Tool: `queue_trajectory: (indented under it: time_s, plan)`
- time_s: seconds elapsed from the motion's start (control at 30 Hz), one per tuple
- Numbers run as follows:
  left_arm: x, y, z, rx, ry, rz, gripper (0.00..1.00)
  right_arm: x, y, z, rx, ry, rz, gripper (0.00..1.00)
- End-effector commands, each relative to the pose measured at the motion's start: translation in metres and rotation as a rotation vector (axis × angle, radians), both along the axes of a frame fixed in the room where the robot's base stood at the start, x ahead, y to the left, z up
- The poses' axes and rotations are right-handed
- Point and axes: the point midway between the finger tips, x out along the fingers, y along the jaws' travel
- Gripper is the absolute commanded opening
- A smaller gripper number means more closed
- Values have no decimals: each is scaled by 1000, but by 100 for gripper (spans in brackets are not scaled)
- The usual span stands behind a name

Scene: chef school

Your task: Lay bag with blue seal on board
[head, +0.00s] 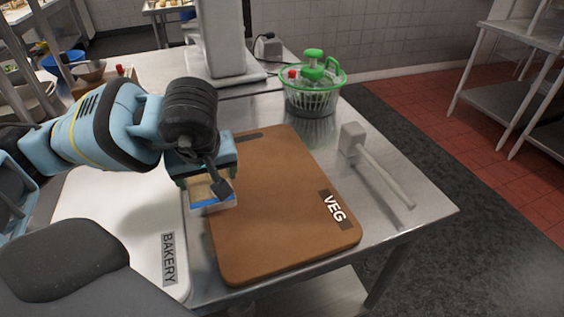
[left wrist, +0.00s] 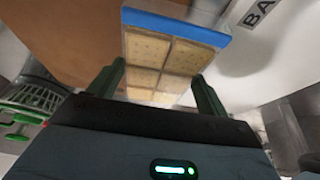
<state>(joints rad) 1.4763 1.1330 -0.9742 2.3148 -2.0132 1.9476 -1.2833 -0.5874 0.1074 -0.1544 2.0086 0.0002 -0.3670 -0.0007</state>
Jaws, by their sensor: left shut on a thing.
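The bag with the blue seal (head: 209,193) hangs in my left gripper (head: 205,178) in the head view, its blue edge lowest. In the left wrist view the bag (left wrist: 168,55) shows pale square pieces behind clear film, between the two green fingers of my left gripper (left wrist: 160,90). The gripper is shut on it. The bag is over the left edge of the brown board marked VEG (head: 275,225); a gap beneath it cannot be judged surely. The white board marked BAKERY (head: 125,220) lies to the left. My right gripper is not in view.
A grey mallet (head: 375,165) lies right of the brown board. A green basket with a spinner lid (head: 313,95) stands behind it. A grey appliance (head: 222,45) stands at the back. Most of the brown board is bare.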

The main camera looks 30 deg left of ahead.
Motion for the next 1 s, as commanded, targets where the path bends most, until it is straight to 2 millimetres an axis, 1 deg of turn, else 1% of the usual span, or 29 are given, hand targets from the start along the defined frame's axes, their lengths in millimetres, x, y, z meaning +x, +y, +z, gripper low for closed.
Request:
queue_trajectory:
  time_s: [0.27, 0.37, 0.47, 0.7, 1.0]
  plan:
    - [0, 0, 0, 1, -1, 0, 53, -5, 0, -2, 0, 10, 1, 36]
    - [5, 0, 0, 0, 0, 1, 53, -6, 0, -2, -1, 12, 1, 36]
    - [19, 0, -1, -1, -1, 3, 53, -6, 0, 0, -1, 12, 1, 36]
    - [67, 2, -5, -2, -3, 3, 53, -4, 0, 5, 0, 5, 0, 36]
    - [123, 5, -11, -1, -2, 2, 53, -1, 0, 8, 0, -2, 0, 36]
